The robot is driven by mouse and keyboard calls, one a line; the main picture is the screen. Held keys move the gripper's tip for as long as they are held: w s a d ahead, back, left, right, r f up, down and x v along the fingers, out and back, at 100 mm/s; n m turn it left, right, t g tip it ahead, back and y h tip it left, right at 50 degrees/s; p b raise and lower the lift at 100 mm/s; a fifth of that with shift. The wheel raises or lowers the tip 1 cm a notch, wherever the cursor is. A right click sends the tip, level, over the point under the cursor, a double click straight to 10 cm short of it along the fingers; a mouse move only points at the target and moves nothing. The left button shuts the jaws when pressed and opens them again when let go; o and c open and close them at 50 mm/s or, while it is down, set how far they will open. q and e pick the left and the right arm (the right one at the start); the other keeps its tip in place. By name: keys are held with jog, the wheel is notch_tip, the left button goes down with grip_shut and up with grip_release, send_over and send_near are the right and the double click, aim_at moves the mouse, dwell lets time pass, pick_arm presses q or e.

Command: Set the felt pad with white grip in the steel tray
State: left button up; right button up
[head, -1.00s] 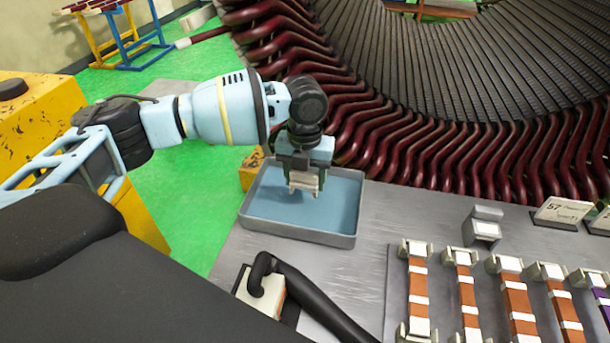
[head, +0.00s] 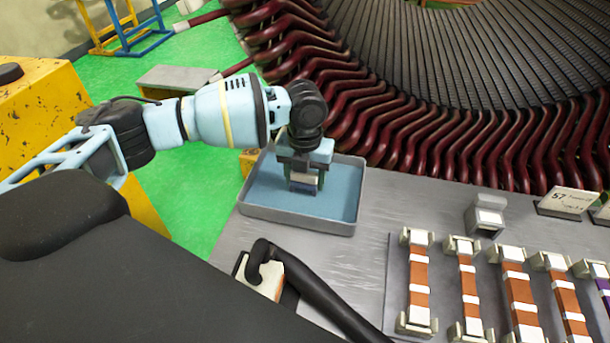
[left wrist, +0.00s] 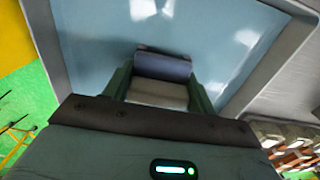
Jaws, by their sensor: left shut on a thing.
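The steel tray (head: 285,219) is a shallow grey tray with a blue-grey floor, on the metal bench. My left gripper (head: 304,184) points down inside the tray's walls, over its floor. It is shut on the felt pad with white grip (head: 303,187), which shows as a dark grey-blue block with a pale top. In the left wrist view the pad's white grip (left wrist: 158,93) sits between the fingers, with the dark felt (left wrist: 162,67) beyond it. I cannot tell whether the pad touches the tray floor. My right gripper is not in view.
Several orange-and-white wrapped bars (head: 419,285) lie in holders on the bench at right. A small grey block (head: 486,217) and a sign (head: 567,202) stand behind them. The large stator with dark red coils (head: 400,140) rises behind the tray. The tray floor around the pad looks clear.

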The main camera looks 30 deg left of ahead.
pick_arm(q)
jog(key=shift+f, duration=0.55)
jog(key=o, duration=1.2)
jog(key=shift+c, duration=0.2)
jog(key=shift+r, duration=3.95)
